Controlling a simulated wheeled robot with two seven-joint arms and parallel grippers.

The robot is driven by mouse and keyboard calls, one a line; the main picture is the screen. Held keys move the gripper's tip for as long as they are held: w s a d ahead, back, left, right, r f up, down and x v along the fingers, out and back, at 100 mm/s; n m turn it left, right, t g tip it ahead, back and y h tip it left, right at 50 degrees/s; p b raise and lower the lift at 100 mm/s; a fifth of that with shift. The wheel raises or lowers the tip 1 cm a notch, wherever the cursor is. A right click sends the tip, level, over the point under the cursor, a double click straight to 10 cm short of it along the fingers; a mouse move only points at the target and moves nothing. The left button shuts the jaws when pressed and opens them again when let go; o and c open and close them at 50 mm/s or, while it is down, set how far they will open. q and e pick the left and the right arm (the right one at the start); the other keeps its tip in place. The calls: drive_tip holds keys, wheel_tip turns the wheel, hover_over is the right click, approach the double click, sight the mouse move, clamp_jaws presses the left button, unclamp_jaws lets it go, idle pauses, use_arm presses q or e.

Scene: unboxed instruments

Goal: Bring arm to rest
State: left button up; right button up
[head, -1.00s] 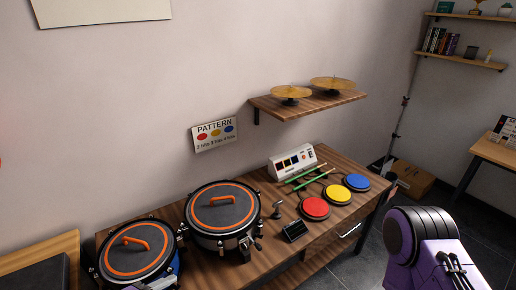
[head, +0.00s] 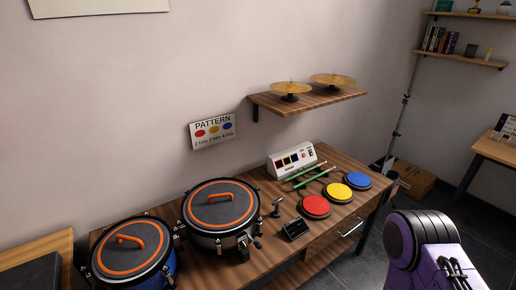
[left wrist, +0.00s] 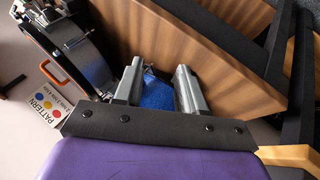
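My left gripper (left wrist: 158,88) shows in the left wrist view with its two grey fingers apart. No held object shows between them; a glittery blue surface, seemingly the blue drum's shell (left wrist: 156,96), is visible behind the gap. My left gripper is outside the head view. A purple and black part of my right arm (head: 425,245) is at the lower right of the head view; its gripper is out of frame.
The wooden table holds a blue drum (head: 131,251), a black drum (head: 221,211), red (head: 315,206), yellow (head: 338,192) and blue (head: 358,180) pads, green sticks (head: 310,174) and a white console (head: 292,160). A shelf (head: 310,100) carries two cymbals.

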use_arm(q)
drive_tip(key=s+a+f+g+y+b, duration=0.2)
drive_tip(key=s+f+b, duration=0.1)
drive_tip(key=s+f, duration=0.4)
drive_tip(key=s+a+f+m+g+y+b, duration=0.1)
drive_tip(key=s+a+f+g+y+b, duration=0.1)
drive_tip(key=s+f, duration=0.5)
drive_tip(key=shift+s+y+b, duration=0.4)
drive_tip(key=shift+y+b, duration=0.2)
drive_tip(key=shift+b, duration=0.4)
drive_tip(key=shift+a+f, duration=0.1)
